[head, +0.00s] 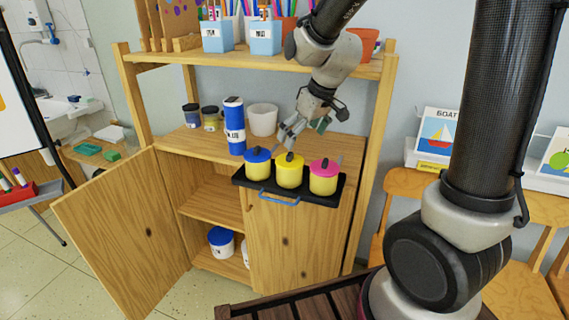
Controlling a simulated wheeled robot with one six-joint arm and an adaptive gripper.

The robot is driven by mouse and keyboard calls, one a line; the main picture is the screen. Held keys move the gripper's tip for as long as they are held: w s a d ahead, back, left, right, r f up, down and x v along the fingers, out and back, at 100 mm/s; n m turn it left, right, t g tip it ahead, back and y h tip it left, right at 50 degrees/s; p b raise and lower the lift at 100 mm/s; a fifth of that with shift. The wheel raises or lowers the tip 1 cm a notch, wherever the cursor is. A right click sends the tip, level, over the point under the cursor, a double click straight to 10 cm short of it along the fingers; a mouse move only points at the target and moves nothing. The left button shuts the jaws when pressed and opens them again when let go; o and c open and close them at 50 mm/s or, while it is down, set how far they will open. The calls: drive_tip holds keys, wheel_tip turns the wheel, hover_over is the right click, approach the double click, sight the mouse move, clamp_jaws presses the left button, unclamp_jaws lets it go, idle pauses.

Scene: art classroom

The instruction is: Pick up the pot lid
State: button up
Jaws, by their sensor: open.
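Three small yellow pots with lids stand in a row on a black tray (336,196). The left pot has a blue lid (258,155), the middle pot a yellow lid (289,159), and the right pot a pink lid (323,167). Each lid sits on its pot. My gripper (297,139) is open and empty, pointing down and to the left, close above the middle pot in the picture. Its exact height over the lids, and whether it touches anything, I cannot tell.
The tray rests at the front edge of a wooden shelf unit (205,148). A blue bottle (234,127) and a white tub (262,119) stand behind it to the left. Blue pencil boxes (265,40) are on the shelf above. A cabinet door (130,230) stands open.

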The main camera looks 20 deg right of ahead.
sight(290, 154)
drive_tip(key=x, duration=0.8)
drive_tip(key=shift+w+a+f, duration=0.2)
drive_tip(key=shift+w+a, duration=0.25)
drive_tip(key=c, duration=0.9)
drive_tip(key=shift+r, duration=0.1)
